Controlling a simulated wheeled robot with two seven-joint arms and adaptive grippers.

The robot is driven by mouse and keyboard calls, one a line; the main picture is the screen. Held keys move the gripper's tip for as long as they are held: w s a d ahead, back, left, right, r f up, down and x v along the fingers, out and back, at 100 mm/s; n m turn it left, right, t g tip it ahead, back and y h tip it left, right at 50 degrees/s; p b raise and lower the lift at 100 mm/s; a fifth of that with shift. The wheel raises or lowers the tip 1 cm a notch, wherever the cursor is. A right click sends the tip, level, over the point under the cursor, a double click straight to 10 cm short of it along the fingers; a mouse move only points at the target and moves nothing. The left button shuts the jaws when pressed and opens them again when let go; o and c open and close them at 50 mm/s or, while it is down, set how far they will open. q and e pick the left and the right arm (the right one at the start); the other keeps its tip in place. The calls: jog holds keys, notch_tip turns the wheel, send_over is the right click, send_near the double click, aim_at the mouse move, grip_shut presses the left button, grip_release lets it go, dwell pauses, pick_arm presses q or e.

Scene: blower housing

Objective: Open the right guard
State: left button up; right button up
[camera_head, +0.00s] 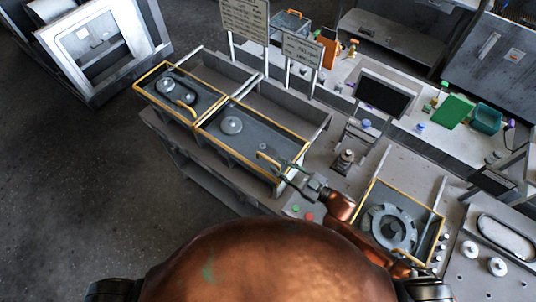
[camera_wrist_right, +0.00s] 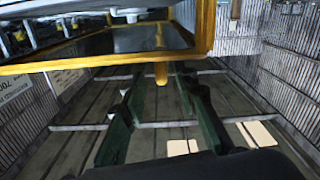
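Two yellow-framed guards lie side by side on the grey bench in the head view. The right one of this pair (camera_head: 212,128) lies flat over a bay with a round grey part (camera_head: 232,125). Its yellow handle (camera_head: 268,160) stands near its right edge. My right gripper (camera_head: 287,176) is just right of this handle. In the right wrist view, its dark green fingers (camera_wrist_right: 160,85) are spread apart, with the end of a yellow bar (camera_wrist_right: 161,73) between their tips. Contact cannot be told. The yellow guard frame (camera_wrist_right: 204,25) is above them. My left gripper is out of view.
The left guard (camera_head: 136,88) of the pair adjoins it. Another yellow-framed bay (camera_head: 375,186) with a ring-shaped housing (camera_head: 391,226) lies farther right. Signs (camera_head: 245,18) and a dark monitor (camera_head: 385,94) stand behind. Red and green buttons (camera_head: 309,216) are at the bench's front.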

aim_at(259, 153)
jog(key=p+x, duration=0.1)
jog(key=x, duration=0.5)
grip_shut()
dwell(0.7)
